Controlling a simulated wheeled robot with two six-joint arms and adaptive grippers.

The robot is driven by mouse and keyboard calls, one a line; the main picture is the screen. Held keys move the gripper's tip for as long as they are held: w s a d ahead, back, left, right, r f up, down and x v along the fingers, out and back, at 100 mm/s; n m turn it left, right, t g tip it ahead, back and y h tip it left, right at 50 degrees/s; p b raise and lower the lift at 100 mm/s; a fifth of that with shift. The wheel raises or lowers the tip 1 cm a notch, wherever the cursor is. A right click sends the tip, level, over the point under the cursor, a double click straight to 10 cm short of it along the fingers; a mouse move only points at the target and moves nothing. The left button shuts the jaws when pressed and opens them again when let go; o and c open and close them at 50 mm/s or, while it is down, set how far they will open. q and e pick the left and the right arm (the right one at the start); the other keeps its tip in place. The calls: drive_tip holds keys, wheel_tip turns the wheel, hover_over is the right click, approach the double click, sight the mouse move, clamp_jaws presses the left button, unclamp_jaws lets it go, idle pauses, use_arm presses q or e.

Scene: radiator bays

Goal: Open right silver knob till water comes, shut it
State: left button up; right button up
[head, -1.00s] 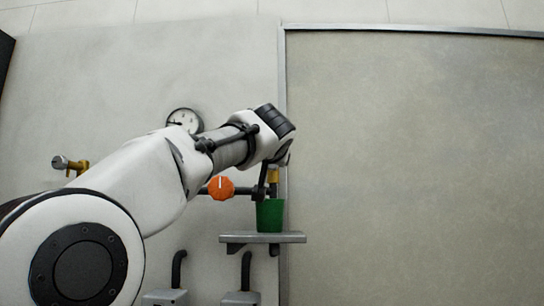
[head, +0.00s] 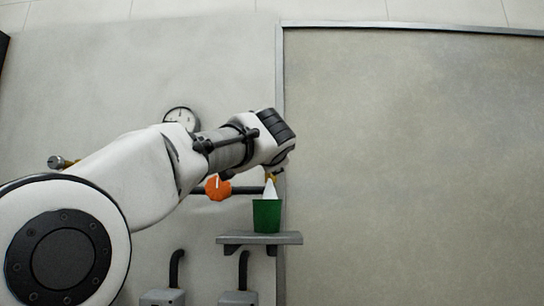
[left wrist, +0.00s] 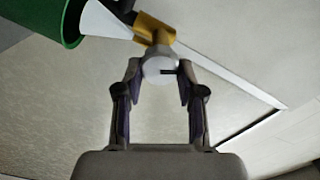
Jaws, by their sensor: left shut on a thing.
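The right silver knob (left wrist: 158,67) sits on a brass valve (left wrist: 153,28) in the left wrist view. My left gripper (left wrist: 160,82) is shut on this knob, with a finger on each side. A dark line marks the knob's face. In the head view my wrist hides the knob, and only a little of the brass shows. A white cone of water (head: 270,189) comes from the valve down into a green cup (head: 267,216). The water (left wrist: 103,21) and cup (left wrist: 66,18) also show in the left wrist view. My right gripper is out of view.
The cup stands on a grey wall shelf (head: 258,239). An orange knob (head: 217,187) sits on the pipe left of it. A gauge (head: 181,119) is above. Another silver knob (head: 56,162) is at far left. The panel (head: 410,160) at right is bare.

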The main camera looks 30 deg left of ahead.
use_arm(q)
drive_tip(key=shift+s+r+m, duration=0.1)
drive_tip(key=shift+r+m, duration=0.15)
drive_tip(key=shift+m, duration=0.25)
